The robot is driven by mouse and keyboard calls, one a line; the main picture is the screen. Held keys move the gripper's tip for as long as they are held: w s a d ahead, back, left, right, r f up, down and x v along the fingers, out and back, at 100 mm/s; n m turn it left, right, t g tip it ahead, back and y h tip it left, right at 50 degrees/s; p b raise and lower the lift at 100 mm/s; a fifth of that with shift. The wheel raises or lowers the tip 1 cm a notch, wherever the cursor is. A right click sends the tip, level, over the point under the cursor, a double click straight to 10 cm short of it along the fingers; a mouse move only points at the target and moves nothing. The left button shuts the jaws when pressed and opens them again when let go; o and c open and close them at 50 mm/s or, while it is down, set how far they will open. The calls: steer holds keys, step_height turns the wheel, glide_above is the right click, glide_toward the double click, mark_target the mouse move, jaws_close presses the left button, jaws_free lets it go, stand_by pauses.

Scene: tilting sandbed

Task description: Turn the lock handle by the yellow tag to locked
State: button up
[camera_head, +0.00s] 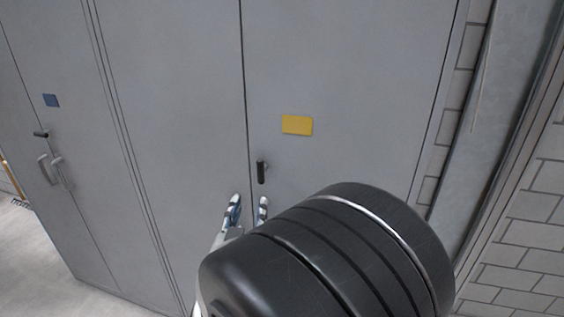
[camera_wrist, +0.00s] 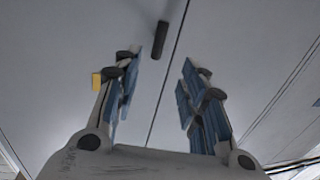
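The yellow tag (camera_head: 297,125) is on the grey cabinet door right of the centre seam. The black lock handle (camera_head: 261,172) sits below and left of the tag, close to the seam, and points straight down. My gripper (camera_head: 249,204) is open and empty, just below the handle in the head view. In the wrist view my gripper (camera_wrist: 162,72) has its blue-padded fingers spread. There the handle (camera_wrist: 160,40) is beyond the fingertips, lined up between them and apart from both. The yellow tag (camera_wrist: 97,80) is partly hidden behind the left finger.
A blue tag (camera_head: 50,100) marks another cabinet door at the left, with a dark handle (camera_head: 41,134) and grey pull handles (camera_head: 50,168) below it. A brick wall (camera_head: 525,220) stands at the right. My dark arm link covers the lower middle of the head view.

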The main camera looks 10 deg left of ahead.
mark_target(260, 175)
steer(key=w, duration=0.5)
steer(key=w+b, duration=0.1)
steer(key=w, duration=0.5)
steer(key=w+a+b, duration=0.1)
steer(key=w, duration=0.4)
steer(key=shift+w, duration=0.4)
jaws_close()
